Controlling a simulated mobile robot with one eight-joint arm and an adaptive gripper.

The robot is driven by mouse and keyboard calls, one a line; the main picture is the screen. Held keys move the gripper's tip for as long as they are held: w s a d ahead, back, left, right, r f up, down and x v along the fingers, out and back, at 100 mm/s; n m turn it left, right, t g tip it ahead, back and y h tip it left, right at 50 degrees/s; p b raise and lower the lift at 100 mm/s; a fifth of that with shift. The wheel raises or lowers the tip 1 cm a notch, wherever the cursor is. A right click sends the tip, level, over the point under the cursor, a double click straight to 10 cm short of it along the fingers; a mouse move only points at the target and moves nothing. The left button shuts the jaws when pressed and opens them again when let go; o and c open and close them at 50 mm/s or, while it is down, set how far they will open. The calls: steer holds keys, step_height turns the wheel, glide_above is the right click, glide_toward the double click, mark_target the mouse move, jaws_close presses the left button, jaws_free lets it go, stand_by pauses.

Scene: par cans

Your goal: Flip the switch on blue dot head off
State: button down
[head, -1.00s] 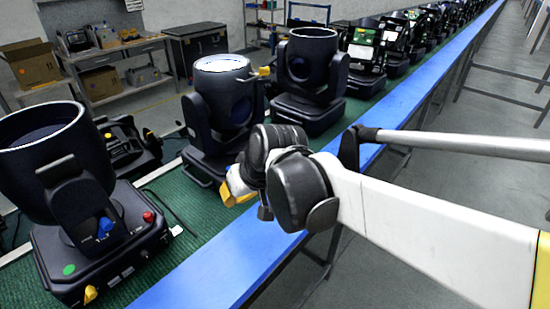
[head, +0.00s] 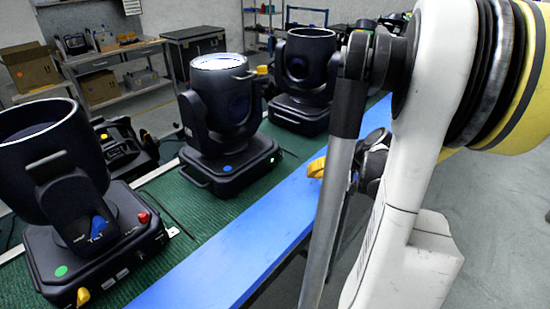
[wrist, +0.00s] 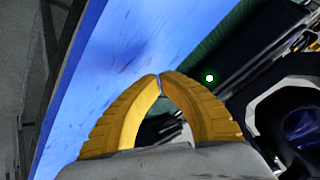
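The blue dot head (head: 222,110) is a black moving-head light in the middle of the head view. It stands upright on the green bench top, with a blue dot (head: 227,168) on the front of its base.
A green-dot head (head: 50,165) stands at the left, with another black head (head: 305,75) behind and right. The blue bench edge (head: 250,245) runs along the front. A small bright green-ringed spot (wrist: 209,78) shows in the wrist view against dark equipment.

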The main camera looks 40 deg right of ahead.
mark_target(280, 156)
steer(key=shift+w+a+f+b, duration=0.15)
steer(key=shift+w+f+b, duration=0.05)
steer(key=shift+w, duration=1.25)
steer(key=shift+w+a+f+b, duration=0.15)
steer(key=shift+w+a+f, duration=0.05)
steer(key=shift+w, duration=1.3)
steer(key=shift+w+a+f+b, duration=0.15)
steer(key=shift+w+f+b, duration=0.05)
steer(key=shift+w, duration=1.25)
steer(key=shift+w, duration=0.1)
steer(key=shift+w, duration=0.3)
steer(key=shift+w+f, duration=0.1)
steer(key=shift+w, duration=0.25)
steer(key=shift+s, duration=0.15)
steer(key=shift+s, duration=0.6)
